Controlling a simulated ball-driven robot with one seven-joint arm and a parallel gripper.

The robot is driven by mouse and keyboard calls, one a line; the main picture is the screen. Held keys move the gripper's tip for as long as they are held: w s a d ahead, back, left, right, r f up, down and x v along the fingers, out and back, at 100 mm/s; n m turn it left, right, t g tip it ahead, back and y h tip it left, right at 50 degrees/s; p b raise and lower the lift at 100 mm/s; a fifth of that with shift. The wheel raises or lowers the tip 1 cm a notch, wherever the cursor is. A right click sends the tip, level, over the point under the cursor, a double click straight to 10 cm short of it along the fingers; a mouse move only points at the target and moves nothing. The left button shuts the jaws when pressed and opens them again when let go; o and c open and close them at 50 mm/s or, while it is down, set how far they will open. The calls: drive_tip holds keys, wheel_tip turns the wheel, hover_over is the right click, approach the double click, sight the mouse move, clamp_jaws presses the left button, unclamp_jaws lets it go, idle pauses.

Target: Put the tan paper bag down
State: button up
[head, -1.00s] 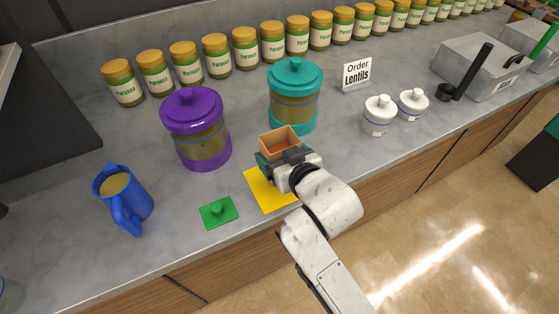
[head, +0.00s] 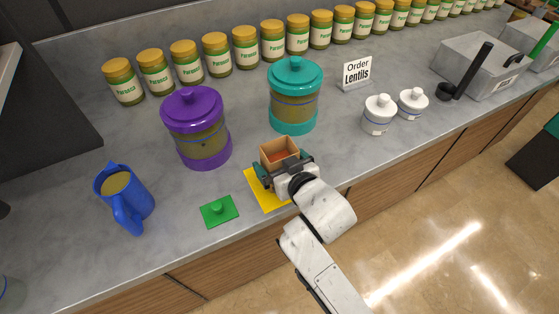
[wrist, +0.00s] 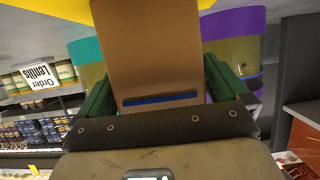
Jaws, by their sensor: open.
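The tan paper bag (head: 268,158) is upright and open at the top, with reddish-brown contents showing. It is at the back of the yellow mat (head: 270,202); its base is hidden, so I cannot tell how much of it rests on the mat. My gripper (head: 285,170) is open, with its dark green fingers on either side of the bag.
A purple-lidded jar (head: 197,128) and a teal-lidded jar (head: 293,97) stand behind the bag. A green lid-like square (head: 219,211) and a blue jug (head: 125,198) are to the left. White pots (head: 378,115) stand to the right. The counter's front edge is close.

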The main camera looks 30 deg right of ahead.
drive_tip(key=shift+r, duration=0.25)
drive_tip(key=shift+s, duration=0.35)
drive_tip(key=b+v, duration=0.1)
drive_tip(key=v, duration=1)
drive_tip(key=s+d+f+g, duration=0.4)
drive_tip(key=s+f+g, duration=0.2)
drive_tip(key=s+f, duration=0.2)
drive_tip(key=s+d+f+g, duration=0.3)
drive_tip(key=s+f+g, duration=0.3)
drive_tip(key=s+f, duration=0.3)
drive_tip(key=shift+s+d+f+m+g, duration=0.2)
drive_tip(key=shift+s+d+m+g, duration=0.15)
drive_tip(key=shift+s, duration=0.55)
